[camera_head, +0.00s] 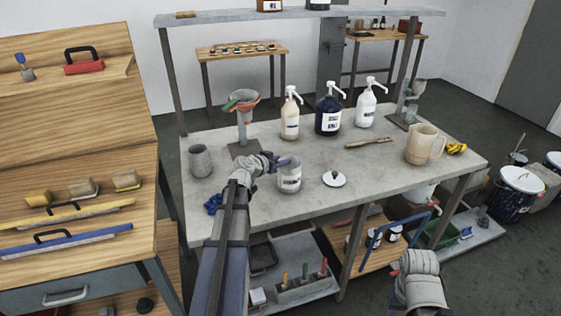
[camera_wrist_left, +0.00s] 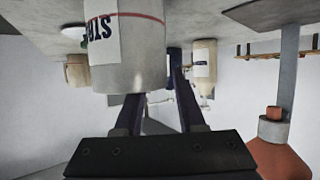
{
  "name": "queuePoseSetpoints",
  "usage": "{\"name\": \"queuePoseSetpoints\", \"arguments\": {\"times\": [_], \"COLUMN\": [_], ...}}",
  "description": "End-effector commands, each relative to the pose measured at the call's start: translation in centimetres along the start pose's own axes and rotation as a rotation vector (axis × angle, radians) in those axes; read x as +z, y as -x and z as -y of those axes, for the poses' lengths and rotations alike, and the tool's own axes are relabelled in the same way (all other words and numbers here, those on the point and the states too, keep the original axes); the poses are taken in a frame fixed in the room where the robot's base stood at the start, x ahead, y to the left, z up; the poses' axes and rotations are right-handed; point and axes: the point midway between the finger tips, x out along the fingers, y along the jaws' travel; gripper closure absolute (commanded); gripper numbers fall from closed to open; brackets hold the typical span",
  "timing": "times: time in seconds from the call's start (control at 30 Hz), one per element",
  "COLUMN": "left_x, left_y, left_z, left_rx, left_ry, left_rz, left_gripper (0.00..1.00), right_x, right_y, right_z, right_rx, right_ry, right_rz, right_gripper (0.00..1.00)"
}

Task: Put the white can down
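The white can (camera_head: 289,178) appears upright on the grey table, near its front edge, with a dark-lettered label. My left gripper (camera_head: 284,162) is at the upper left part of the can, by its rim. In the left wrist view the picture is upside down and the can (camera_wrist_left: 128,52) is close in front. The two dark fingers (camera_wrist_left: 160,95) are apart with a visible gap between them. The can hides the tip of one finger; the other finger passes beside the can. My right arm shows at the lower right, but its fingers are not visible.
A white lid with a dark knob (camera_head: 334,180) lies right of the can. A funnel stand (camera_head: 243,118) and grey cup (camera_head: 200,160) stand left. Pump bottles (camera_head: 328,115) stand behind; a beige jug (camera_head: 424,145) is at the right. Table between lid and jug is mostly clear.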

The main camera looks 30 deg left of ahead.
Motion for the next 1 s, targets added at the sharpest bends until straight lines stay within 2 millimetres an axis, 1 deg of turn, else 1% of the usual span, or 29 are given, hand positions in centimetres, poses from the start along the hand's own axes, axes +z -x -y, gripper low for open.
{"name": "queuePoseSetpoints", "arguments": {"times": [0.07, 0.27, 0.37, 0.47, 0.7, 0.8, 0.9, 1.0], "left_x": [0.0, 0.0, -0.4, -0.4, -0.5, -0.4, -0.4, -0.3], "left_y": [0.0, 0.0, 0.2, 1.6, 6.7, 8.6, 10.1, 11.2], "left_z": [0.0, 0.0, 0.0, -0.1, -0.2, -0.1, -0.1, -0.1], "left_rx": [0.000, 0.000, 0.000, -0.002, -0.003, -0.002, -0.003, -0.001], "left_ry": [0.000, 0.000, 0.000, 0.001, 0.002, 0.001, 0.002, 0.001], "left_rz": [0.000, 0.000, 0.000, 0.000, 0.000, 0.000, 0.000, 0.000], "left_gripper": [0.53, 0.53, 0.53, 0.53, 0.53, 0.53, 0.53, 0.53], "right_x": [0.0, 0.0, 0.0, 0.1, 0.2, 0.2, 0.3, 0.3], "right_y": [0.0, 0.0, 0.4, 1.0, 3.1, 3.9, 4.4, 4.8], "right_z": [0.0, 0.0, 0.0, -0.1, -0.3, -0.4, -0.4, -0.5], "right_rx": [0.000, 0.000, 0.000, 0.000, 0.000, 0.000, 0.000, 0.000], "right_ry": [0.000, 0.000, 0.000, 0.000, 0.000, 0.000, 0.000, 0.000], "right_rz": [0.000, 0.000, 0.000, 0.000, 0.000, 0.000, 0.000, 0.000], "right_gripper": [0.56, 0.56, 0.56, 0.56, 0.56, 0.56, 0.56, 0.56]}}
